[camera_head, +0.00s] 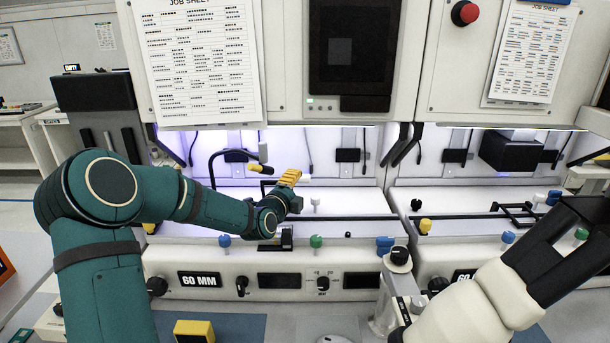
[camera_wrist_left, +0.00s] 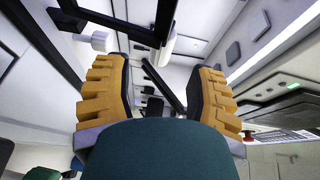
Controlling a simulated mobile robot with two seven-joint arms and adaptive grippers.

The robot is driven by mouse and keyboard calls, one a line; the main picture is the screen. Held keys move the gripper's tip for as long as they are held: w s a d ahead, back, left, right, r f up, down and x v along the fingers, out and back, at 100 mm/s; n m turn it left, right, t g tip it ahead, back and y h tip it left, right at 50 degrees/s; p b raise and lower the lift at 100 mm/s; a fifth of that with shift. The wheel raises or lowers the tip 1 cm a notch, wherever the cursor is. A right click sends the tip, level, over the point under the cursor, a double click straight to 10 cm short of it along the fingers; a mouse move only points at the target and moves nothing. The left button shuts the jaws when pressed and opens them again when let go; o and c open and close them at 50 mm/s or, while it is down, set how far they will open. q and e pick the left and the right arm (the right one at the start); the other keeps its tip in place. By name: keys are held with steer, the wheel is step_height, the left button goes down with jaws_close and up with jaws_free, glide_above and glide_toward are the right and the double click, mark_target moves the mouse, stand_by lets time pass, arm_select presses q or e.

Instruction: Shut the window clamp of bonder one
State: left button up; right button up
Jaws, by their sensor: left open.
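Bonder one appears to be the left machine, with a white front panel (camera_head: 215,290). A thin black bent bar (camera_head: 212,165) stands above its deck and ends near a white knob (camera_head: 263,152); it looks like the raised window clamp. My left gripper (camera_head: 289,178), with yellow ribbed fingers, is beside the bar, over the deck. In the left wrist view the fingers (camera_wrist_left: 160,95) are spread with nothing between them. Black bars (camera_wrist_left: 110,25) and a white cylinder (camera_wrist_left: 165,45) lie beyond the fingertips. I cannot tell contact.
The upper cabinet with a dark screen (camera_head: 352,50) overhangs the deck. Coloured knobs, including a green one (camera_head: 316,241), line the front ledge. The right machine holds a flat black frame (camera_head: 515,213). A yellow box (camera_head: 194,331) lies in front.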

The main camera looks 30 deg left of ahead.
mark_target(302, 181)
arm_select(q)
steer(key=shift+w+a+f+p, duration=0.15)
steer(key=shift+w+p, duration=0.3)
steer(key=shift+w, duration=0.85)
steer(key=shift+w+a+p, duration=0.25)
steer(key=shift+w+p, duration=0.15)
steer(key=shift+w, duration=0.9)
steer(key=shift+w+a+f+p, duration=0.15)
steer(key=shift+w+p, duration=0.3)
steer(key=shift+w, duration=0.85)
jaws_close()
steer(key=shift+s, duration=0.1)
